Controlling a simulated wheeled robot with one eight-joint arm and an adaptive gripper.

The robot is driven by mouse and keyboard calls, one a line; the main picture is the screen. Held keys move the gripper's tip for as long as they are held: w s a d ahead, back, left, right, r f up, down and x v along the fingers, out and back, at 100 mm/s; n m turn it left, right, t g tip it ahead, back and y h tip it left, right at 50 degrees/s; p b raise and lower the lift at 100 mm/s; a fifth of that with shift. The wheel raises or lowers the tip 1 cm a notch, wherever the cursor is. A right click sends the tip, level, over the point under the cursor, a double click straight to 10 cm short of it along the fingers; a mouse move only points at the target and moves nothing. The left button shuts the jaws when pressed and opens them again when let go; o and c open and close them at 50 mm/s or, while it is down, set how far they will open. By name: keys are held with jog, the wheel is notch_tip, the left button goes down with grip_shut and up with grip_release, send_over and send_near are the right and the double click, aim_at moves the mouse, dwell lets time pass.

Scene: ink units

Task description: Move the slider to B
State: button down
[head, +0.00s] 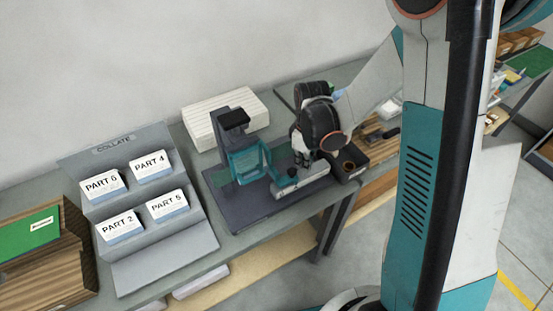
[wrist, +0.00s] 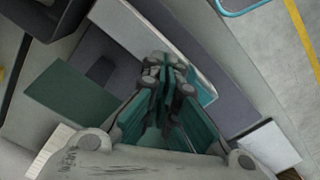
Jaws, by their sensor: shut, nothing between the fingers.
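The dark grey device with a base plate (head: 237,212) stands on the bench, with an upright post (head: 222,128) and a teal see-through guard (head: 247,165). A light grey bar (head: 302,181) lies along its right side; it may be the slider's track. The bar also shows in the wrist view (wrist: 185,38). I cannot make out the slider itself or a letter B. My gripper (head: 298,157) is over the device, just above or at the bar; contact cannot be told. In the wrist view its fingers (wrist: 166,82) are together and empty, covering part of the bar.
A grey COLLATE rack (head: 150,245) with several PART cards stands left of the device. A white ribbed block (head: 225,115) is behind it. A small dark bin (head: 350,164) sits close right of my gripper. A wooden box (head: 75,270) is far left.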

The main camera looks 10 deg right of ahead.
aim_at(292, 170)
jog(key=shift+f+b, duration=0.5)
jog(key=shift+f, duration=0.25)
jog(key=shift+r, duration=0.1)
jog(key=shift+s+a+b, duration=0.1)
jog(key=shift+s+a, duration=0.2)
jog(key=shift+a, duration=0.55)
jog(key=shift+s+a+b, duration=0.15)
jog(key=shift+s+a, duration=0.1)
jog(key=shift+a, duration=0.55)
jog(key=shift+s+a+b, duration=0.1)
jog(key=shift+s+a, duration=0.2)
jog(key=shift+a, duration=0.55)
jog(key=shift+w+d, duration=0.1)
jog(key=shift+d, duration=0.05)
jog(key=shift+w+d, duration=0.15)
jog(key=shift+d, duration=0.35)
jog(key=shift+r+p, duration=2.1)
jog(key=shift+r, duration=1.4)
